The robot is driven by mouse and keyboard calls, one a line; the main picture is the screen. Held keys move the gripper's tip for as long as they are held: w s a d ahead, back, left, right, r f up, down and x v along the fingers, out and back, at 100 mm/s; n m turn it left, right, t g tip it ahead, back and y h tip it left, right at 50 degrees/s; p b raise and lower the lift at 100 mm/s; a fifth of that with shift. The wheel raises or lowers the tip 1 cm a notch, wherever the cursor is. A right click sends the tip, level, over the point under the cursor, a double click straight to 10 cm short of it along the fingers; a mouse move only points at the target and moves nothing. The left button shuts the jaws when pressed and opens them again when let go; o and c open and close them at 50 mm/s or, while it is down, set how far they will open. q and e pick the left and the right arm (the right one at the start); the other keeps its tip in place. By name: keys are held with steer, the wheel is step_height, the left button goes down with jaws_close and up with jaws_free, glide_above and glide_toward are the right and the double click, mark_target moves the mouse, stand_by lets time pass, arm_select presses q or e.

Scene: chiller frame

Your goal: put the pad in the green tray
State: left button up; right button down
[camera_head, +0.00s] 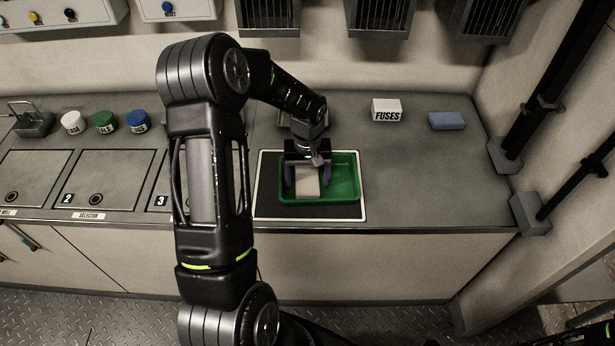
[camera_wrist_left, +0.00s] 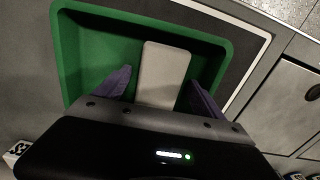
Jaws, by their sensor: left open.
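The green tray (camera_head: 346,180) sits on a dark mat with a white border on the counter; it also shows in the left wrist view (camera_wrist_left: 85,55). A pale grey block, which looks like the pad (camera_head: 307,184), is inside the tray, left of its middle in the head view. In the left wrist view the pad (camera_wrist_left: 163,72) shows between the purple fingers. My left gripper (camera_head: 307,186) reaches down into the tray, open, with a finger on either side of the pad. Its near end is hidden by the gripper body. My right gripper is not in view.
A white FUSES box (camera_head: 387,110) and a blue block (camera_head: 447,121) lie at the back right. Several lidded jars, including a green one (camera_head: 104,122), stand at the back left. Dark pipes (camera_head: 545,100) rise on the right. The counter right of the mat is clear.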

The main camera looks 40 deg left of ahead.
mark_target(308, 180)
arm_select(q)
step_height(308, 180, up, 12)
steer(key=shift+r, duration=0.15)
stand_by(0.3)
stand_by(0.5)
